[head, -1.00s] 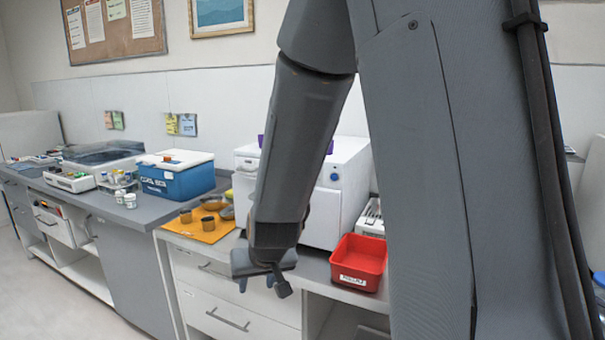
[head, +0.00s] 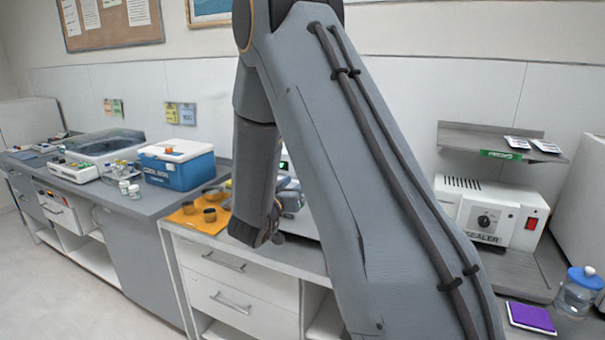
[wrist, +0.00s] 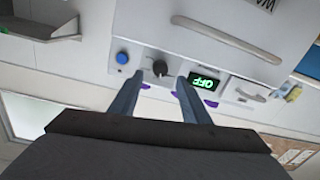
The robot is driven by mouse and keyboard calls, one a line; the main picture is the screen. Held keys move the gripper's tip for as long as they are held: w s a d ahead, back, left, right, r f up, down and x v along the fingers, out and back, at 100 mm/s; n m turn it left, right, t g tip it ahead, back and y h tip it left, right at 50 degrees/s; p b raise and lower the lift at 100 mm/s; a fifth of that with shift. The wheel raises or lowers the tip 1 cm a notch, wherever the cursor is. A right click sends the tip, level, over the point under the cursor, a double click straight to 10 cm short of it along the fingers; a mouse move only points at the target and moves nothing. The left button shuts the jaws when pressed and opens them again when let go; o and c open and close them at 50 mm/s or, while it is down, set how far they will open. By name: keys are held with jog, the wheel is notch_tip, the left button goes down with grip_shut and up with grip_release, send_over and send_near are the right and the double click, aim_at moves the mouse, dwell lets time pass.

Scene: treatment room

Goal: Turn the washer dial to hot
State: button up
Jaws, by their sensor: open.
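In the wrist view, tilted and nearly upside down, the white washer (wrist: 150,25) shows a control panel with a small dark dial (wrist: 159,68), a blue button (wrist: 122,58) and a green display reading OFF (wrist: 207,83). My gripper (wrist: 160,82) is open and empty, its two fingers pointing toward the panel with the dial seen between their tips. I cannot tell the remaining gap or any contact. In the head view my arm hides most of the washer; a bit of its green display (head: 284,165) shows. My gripper (head: 290,200) is partly hidden there.
A white sealer (head: 500,208) with its own black dial stands at right under a grey shelf (head: 470,140). A blue cooler (head: 178,172) and an orange mat (head: 184,216) with brown cups are left of my arm. A purple pad (head: 531,317) and lidded jar (head: 578,292) sit front right.

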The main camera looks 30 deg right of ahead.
jog(key=shift+p+x, duration=0.85)
jog(key=shift+x, duration=1.8)
jog(key=c, duration=1)
jog(key=shift+c, duration=0.2)
